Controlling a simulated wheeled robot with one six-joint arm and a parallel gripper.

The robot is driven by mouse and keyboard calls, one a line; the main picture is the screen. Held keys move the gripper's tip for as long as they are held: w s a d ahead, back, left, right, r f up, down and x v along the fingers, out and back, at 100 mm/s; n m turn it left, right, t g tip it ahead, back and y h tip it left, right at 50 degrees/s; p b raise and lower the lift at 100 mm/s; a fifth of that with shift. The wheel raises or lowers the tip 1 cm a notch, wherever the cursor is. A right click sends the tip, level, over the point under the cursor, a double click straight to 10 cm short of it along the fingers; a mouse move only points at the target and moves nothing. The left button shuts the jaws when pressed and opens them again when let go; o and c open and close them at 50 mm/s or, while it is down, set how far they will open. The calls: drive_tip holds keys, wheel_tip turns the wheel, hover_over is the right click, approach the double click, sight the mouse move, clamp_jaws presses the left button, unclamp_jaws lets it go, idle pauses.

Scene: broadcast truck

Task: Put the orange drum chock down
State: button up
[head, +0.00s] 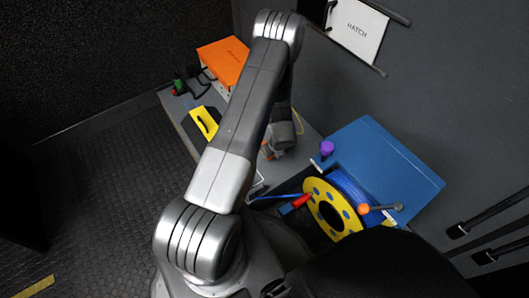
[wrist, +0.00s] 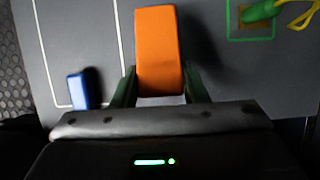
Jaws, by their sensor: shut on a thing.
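The orange drum chock (wrist: 160,50) is between the dark green fingers of my gripper (wrist: 160,88) in the wrist view. The gripper is shut on it at its near end, and the far end sticks out beyond the fingers. Below is a grey worktop (wrist: 65,35) with white outline lines. I cannot tell whether the chock touches it. In the head view my gripper (head: 276,148) is over the worktop, mostly hidden by my arm, with only a sliver of orange showing.
A blue block (wrist: 78,90) lies left of the chock. A green object (wrist: 262,12) with a yellow cord lies at the upper right. The head view shows an orange box (head: 222,60), a yellow-and-black item (head: 205,122), and a yellow cable drum (head: 312,190) beside a blue case (head: 385,165).

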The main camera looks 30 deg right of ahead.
sight(271, 158)
drive_tip(key=shift+f+b, duration=0.8)
drive_tip(key=shift+f, duration=1.85)
drive_tip(key=shift+f, duration=0.2)
drive_tip(key=o, duration=1.1)
drive_tip(key=shift+c, duration=0.2)
drive_tip(key=shift+r, duration=0.1)
drive_tip(key=p+v, duration=0.3)
drive_tip(key=v, duration=0.9)
drive_tip(key=shift+p, duration=0.35)
drive_tip(key=shift+w, duration=0.1)
